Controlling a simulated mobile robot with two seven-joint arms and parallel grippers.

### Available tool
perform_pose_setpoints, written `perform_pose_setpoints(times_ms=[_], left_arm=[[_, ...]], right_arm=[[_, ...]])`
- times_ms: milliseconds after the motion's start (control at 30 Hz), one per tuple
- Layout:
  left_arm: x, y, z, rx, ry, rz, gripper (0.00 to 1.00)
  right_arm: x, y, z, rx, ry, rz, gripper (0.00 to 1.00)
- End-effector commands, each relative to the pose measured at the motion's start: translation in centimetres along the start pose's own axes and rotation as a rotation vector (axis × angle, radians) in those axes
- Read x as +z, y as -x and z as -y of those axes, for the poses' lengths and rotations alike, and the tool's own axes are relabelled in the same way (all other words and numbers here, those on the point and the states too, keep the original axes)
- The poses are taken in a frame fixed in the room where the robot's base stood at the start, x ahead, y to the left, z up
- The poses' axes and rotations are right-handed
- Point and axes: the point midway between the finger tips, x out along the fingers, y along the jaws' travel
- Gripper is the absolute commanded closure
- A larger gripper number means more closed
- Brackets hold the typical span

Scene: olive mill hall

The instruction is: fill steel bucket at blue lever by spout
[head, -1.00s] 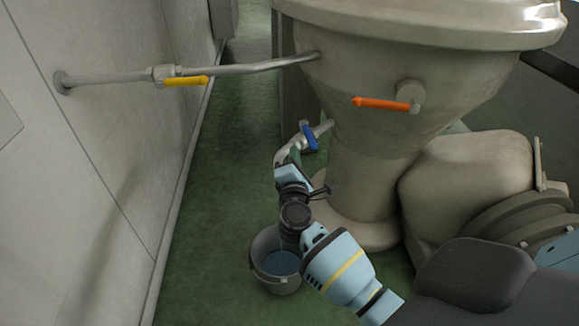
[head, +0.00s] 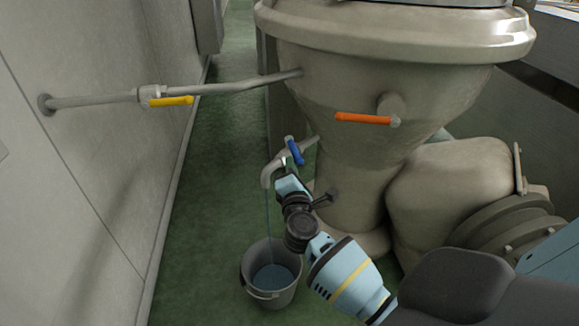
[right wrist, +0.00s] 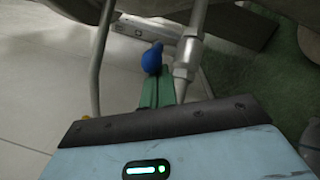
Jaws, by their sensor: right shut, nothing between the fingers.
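The grey steel bucket (head: 286,297) stands on the green floor under the curved spout (head: 266,177). A thin stream of water (head: 267,218) runs from the spout into it, and bluish water (head: 272,277) shows inside. The blue lever (head: 295,151) sits on the spout's valve, tilted. My right gripper (head: 284,166) is at the spout, just below the lever. In the right wrist view, its green fingers (right wrist: 156,88) are shut and empty, close to the blue lever's end (right wrist: 153,59); I cannot tell whether they touch it. My left gripper is out of view.
The spout comes off a large beige vessel (head: 385,70) with an orange lever (head: 363,119). A pipe with a yellow lever (head: 171,101) runs to the left wall (head: 100,180). Green floor is clear left of the bucket and behind it.

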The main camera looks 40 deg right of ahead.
Motion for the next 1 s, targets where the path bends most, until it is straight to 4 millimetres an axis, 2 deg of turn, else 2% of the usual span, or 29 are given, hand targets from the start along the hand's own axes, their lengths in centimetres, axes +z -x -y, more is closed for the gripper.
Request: perform_pose_setpoints(times_ms=[467, 667, 1000], left_arm=[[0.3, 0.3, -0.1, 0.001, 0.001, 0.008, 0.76], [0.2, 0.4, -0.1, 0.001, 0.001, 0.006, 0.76], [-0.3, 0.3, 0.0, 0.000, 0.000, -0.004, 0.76]], right_arm=[[1.0, -0.1, 0.5, 0.043, -0.010, -0.075, 1.00], [1.9, -0.2, 0.9, 0.089, -0.019, -0.158, 1.00], [3.7, -0.7, 2.0, 0.088, -0.023, -0.159, 1.00]])
